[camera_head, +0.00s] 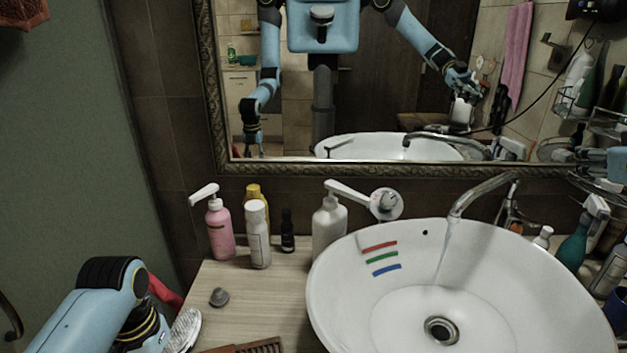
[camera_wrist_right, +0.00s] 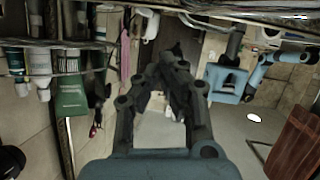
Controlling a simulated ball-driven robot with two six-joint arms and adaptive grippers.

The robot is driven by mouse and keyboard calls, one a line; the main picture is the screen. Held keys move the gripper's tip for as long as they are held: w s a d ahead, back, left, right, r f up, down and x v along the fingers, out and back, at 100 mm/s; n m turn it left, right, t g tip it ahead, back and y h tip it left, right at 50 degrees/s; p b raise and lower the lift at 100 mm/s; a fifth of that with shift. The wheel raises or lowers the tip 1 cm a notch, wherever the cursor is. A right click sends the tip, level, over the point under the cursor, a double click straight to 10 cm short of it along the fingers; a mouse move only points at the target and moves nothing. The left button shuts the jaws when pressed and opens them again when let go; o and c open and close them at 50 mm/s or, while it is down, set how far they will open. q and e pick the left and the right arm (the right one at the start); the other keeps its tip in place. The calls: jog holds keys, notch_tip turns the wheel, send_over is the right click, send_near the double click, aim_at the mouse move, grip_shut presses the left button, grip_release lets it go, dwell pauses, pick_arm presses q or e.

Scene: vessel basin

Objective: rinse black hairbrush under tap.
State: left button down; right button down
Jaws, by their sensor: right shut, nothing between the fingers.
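I cannot pick out the black hairbrush with certainty. A dark, long object (camera_wrist_right: 100,92) hangs near the pink towel in the right wrist view, too small to identify. The chrome tap (camera_head: 480,190) is at the back right of the white basin (camera_head: 335,290) in the head view. A thin stream of water (camera_head: 443,250) falls from it into the basin.
A pink pump bottle (camera_head: 219,230), white bottle (camera_head: 258,238) and white pump dispenser (camera_head: 328,228) stand left of the basin. A pale-bristled brush (camera_head: 184,330) and a brown slatted object (camera_head: 250,347) lie on the wooden counter (camera_head: 265,300). Several bottles crowd the right side. The mirror is behind.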

pick_arm(q)
jog(key=shift+d+r, duration=0.1)
jog(key=shift+d, duration=0.25)
pick_arm(e)
notch_tip(320, 180, down, 4)
jog(key=s+a+m+g+y, duration=0.1)
jog(key=s+a+g+y, duration=0.1)
pick_arm(q)
jog(key=shift+r+p, duration=0.2)
jog(key=shift+p, duration=0.1)
pick_arm(e)
send_over(537, 223)
jog(key=shift+m, duration=0.3)
jog(key=f, duration=0.4)
jog(key=shift+w+d+f, duration=0.15)
jog(key=shift+w+f, duration=0.25)
pick_arm(q)
jog(key=shift+r+p, duration=0.5)
pick_arm(e)
notch_tip(537, 223, down, 3)
jog(key=shift+s+f, duration=0.15)
pick_arm(q)
jog(key=shift+r, duration=0.1)
pick_arm(e)
jog(key=shift+s+f, duration=0.2)
jog(key=shift+f, duration=0.3)
